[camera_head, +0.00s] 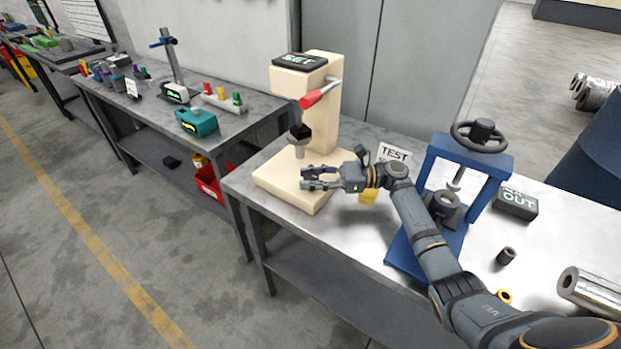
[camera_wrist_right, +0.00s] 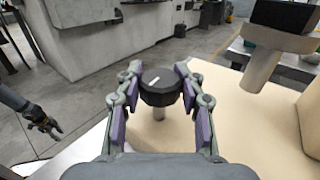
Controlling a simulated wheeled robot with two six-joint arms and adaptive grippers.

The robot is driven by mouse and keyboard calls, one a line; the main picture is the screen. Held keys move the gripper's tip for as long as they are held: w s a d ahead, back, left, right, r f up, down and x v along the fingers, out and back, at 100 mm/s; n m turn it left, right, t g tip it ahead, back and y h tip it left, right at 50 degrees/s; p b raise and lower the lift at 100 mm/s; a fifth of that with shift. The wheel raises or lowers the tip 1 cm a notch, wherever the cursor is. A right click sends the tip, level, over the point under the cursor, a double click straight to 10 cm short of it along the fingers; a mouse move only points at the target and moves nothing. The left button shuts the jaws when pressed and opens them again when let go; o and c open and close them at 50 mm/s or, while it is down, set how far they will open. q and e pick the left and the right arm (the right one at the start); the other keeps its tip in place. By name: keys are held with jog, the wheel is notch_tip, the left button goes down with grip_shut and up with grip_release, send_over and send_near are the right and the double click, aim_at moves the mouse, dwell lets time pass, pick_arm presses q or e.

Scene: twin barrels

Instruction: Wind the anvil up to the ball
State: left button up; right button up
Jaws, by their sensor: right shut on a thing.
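The cream press stand (camera_head: 325,118) has a red-handled lever (camera_head: 314,98) and a black block with a grey stem (camera_head: 299,150) hanging above its base; these also show in the wrist view as a black block (camera_wrist_right: 285,15) and grey stem (camera_wrist_right: 262,70). My right gripper (camera_head: 308,178) is over the base, right of the stem. In the wrist view its purple-padded fingers (camera_wrist_right: 153,88) are shut on a black round knob (camera_wrist_right: 160,80) with a short grey shaft below. A dark arm end, seemingly my left gripper (camera_wrist_right: 42,122), shows at left. I cannot make out a ball or clearly identify the anvil.
A blue press (camera_head: 430,168) with a handwheel (camera_head: 480,136) stands right of my right gripper. A TEST card (camera_head: 393,153), OUT box (camera_head: 515,204), small dark cylinder (camera_head: 506,256) and metal cylinder (camera_head: 585,290) are on the metal bench. A second bench (camera_head: 245,108) stands left.

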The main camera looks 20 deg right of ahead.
aim_at(311, 175)
dwell(0.3)
jog(key=o, duration=1.2)
jog(key=shift+r, duration=0.1)
notch_tip(311, 175, up, 10)
jog(key=shift+f, duration=0.1)
